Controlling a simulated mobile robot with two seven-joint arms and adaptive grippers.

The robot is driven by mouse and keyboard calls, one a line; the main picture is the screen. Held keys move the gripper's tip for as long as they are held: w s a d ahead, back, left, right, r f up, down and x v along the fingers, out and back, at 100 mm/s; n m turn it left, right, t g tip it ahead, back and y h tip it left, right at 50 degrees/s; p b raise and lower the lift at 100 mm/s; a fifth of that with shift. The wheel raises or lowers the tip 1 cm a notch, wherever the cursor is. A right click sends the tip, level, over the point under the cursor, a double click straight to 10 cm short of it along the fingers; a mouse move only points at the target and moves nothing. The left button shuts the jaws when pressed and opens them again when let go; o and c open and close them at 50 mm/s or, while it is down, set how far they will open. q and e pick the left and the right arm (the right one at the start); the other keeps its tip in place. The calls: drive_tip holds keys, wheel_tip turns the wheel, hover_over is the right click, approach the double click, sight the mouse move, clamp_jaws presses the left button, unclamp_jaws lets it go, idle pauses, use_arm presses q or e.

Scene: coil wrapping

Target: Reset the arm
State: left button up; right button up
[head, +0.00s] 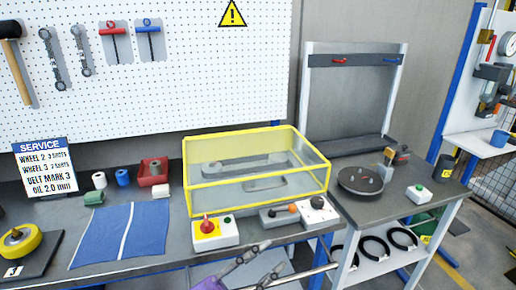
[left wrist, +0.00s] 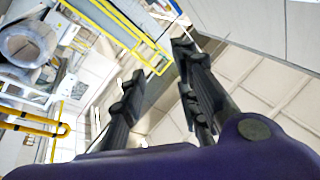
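My left gripper (head: 270,258) shows at the bottom middle of the head view, in front of the workbench's front edge. Its purple body is at the lower edge and its grey fingers point up and to the right. In the left wrist view the two dark fingers (left wrist: 158,72) stand apart with nothing between them, so it is open and empty. Behind them the left wrist view shows pale floor or wall panels and yellow framing, tilted. My right gripper is not in view.
A workbench holds a yellow-framed clear box (head: 255,205), a red-knob control box (head: 215,234), a blue mat (head: 105,240) and a service sign (head: 45,168). A dark round plate (head: 360,180) sits on the right bench. Black coils (head: 403,239) lie on the shelf below.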

use_arm(q)
drive_tip(key=s+a+f+n+t+y, duration=0.2)
drive_tip(key=a+f+n+y, duration=0.55)
drive_tip(key=f, duration=0.25)
drive_tip(key=s+a+f+n+t+y, duration=0.25)
drive_tip(key=a+f+n+y, duration=0.45)
drive_tip(key=f, duration=0.4)
drive_tip(key=s+a+f+n+g+y, duration=0.1)
drive_tip(key=s+a+f+g, duration=0.2)
drive_tip(key=s+f, duration=0.4)
drive_tip(key=s+a+f+n+g+y, duration=0.1)
drive_tip(key=s+a+f+g+y, duration=0.1)
drive_tip(key=s+f, duration=0.5)
drive_tip(key=s+a+g, duration=0.1)
drive_tip(key=s+g, duration=0.1)
drive_tip(key=s, duration=0.2)
drive_tip(key=shift+a+f+n+p, duration=0.15)
drive_tip(key=shift+a+n+p, duration=0.2)
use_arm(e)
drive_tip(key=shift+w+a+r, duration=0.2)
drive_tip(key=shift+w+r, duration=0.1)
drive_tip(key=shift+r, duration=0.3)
use_arm(q)
drive_tip(key=shift+g+y, duration=0.25)
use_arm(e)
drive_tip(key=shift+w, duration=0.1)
